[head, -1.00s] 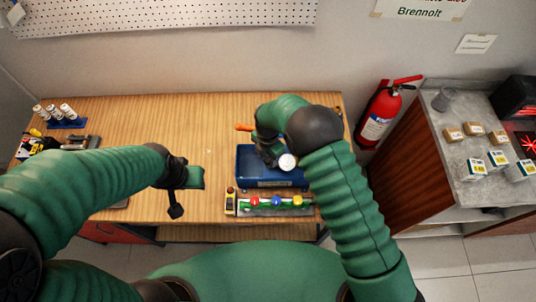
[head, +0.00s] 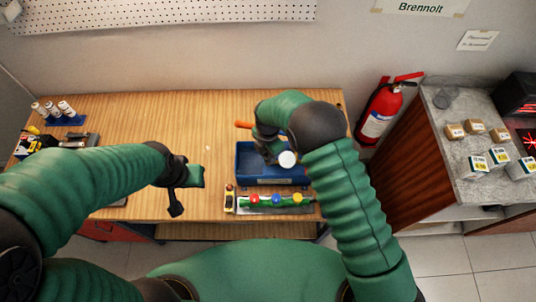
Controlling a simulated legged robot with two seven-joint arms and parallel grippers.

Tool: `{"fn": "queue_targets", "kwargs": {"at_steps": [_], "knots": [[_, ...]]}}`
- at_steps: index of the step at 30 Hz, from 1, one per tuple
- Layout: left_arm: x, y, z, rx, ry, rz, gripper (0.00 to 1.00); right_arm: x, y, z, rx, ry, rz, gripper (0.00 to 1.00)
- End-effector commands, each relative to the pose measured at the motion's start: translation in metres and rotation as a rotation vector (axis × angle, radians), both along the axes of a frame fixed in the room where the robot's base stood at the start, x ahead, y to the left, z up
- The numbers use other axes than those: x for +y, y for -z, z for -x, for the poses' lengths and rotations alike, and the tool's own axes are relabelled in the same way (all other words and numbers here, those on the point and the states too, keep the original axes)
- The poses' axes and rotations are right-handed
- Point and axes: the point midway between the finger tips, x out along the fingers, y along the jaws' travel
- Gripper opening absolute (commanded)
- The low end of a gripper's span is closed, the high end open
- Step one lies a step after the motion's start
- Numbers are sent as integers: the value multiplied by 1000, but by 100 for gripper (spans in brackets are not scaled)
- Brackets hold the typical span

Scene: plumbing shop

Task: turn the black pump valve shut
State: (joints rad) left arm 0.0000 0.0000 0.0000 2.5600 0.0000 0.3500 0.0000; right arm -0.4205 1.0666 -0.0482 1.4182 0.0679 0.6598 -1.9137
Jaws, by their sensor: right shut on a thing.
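The test pump is a blue tank (head: 243,165) on the wooden bench, with an orange-gripped lever (head: 243,125) sticking out to the left and a round white gauge (head: 287,159) at its front. My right arm reaches over it from the right, and my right gripper (head: 268,148) is down at the pump beside the gauge. It is shut on a part there, taken as the black valve, which the gripper and arm hide. How far the valve is turned cannot be seen. My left gripper (head: 176,199) hangs over the bench left of the tank, apart from it, its jaw opening unclear.
A rack with red, blue and yellow knobs (head: 275,201) lies in front of the tank. Small bottles (head: 52,110) and tools (head: 85,141) are at the bench's left end. A red fire extinguisher (head: 378,115) hangs right of the bench. The bench (head: 150,115) is clear behind my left gripper.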

Motion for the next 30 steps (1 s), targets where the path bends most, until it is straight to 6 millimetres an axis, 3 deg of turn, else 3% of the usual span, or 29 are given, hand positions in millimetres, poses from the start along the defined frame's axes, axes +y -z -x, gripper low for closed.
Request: {"fn": "queue_targets", "kwargs": {"at_steps": [12, 30], "knots": [[0, 34, 0, 0, 0, 0, 36, 2, 1, -4, -10, 347, -6, 0], [0, 65, 0, 0, 0, 0, 36, 1, -2, -5, -12, 917, -8, 0]]}}
